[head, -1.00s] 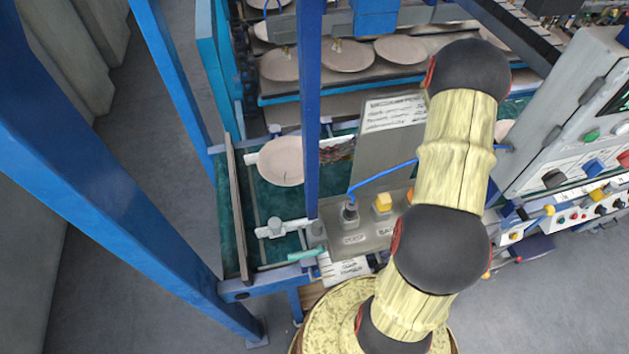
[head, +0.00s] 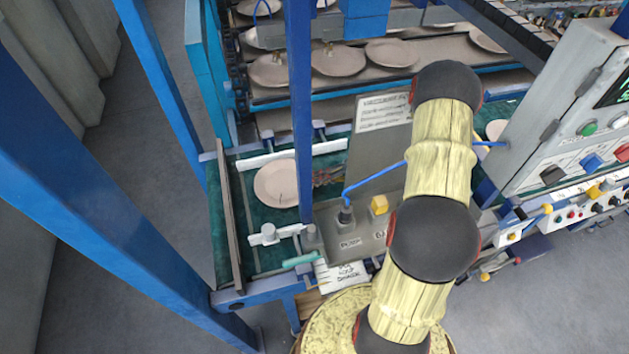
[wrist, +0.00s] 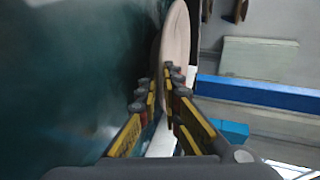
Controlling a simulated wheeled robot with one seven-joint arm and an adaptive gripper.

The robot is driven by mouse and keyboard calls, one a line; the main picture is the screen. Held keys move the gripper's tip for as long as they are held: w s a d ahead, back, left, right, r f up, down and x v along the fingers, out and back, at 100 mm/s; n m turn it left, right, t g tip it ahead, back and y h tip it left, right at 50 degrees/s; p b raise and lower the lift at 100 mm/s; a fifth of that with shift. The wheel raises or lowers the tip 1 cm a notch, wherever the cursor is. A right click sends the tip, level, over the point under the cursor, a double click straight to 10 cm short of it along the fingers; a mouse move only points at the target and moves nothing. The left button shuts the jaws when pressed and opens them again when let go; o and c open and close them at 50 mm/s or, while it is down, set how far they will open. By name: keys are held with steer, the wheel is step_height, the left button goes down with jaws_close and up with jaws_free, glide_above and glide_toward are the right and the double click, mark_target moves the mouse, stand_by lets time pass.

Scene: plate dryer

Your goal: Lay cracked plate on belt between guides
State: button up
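The cracked plate (head: 270,184) is a pale pinkish disc with a short dark mark. In the head view it lies flat over the green belt (head: 240,215), between the far white guide (head: 262,160) and the near white guide (head: 288,231). My gripper (head: 318,178) is at its right side, partly hidden by a blue post. In the wrist view the plate (wrist: 178,40) shows nearly edge-on, its rim between the two close fingers (wrist: 160,85). My gripper appears shut on that rim. I cannot tell whether the plate touches the belt.
A blue upright post (head: 300,110) stands in front of the plate's right edge. A grey sign panel (head: 378,150) and control box (head: 350,232) stand to the right. Several plates sit on dryer racks (head: 380,75) behind. A brown rail (head: 231,220) bounds the belt's left.

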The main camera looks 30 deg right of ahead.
steer(key=o, duration=0.5)
steer(key=shift+r, duration=0.15)
steer(key=p+v, duration=0.2)
steer(key=v, duration=1)
steer(key=shift+p, duration=0.3)
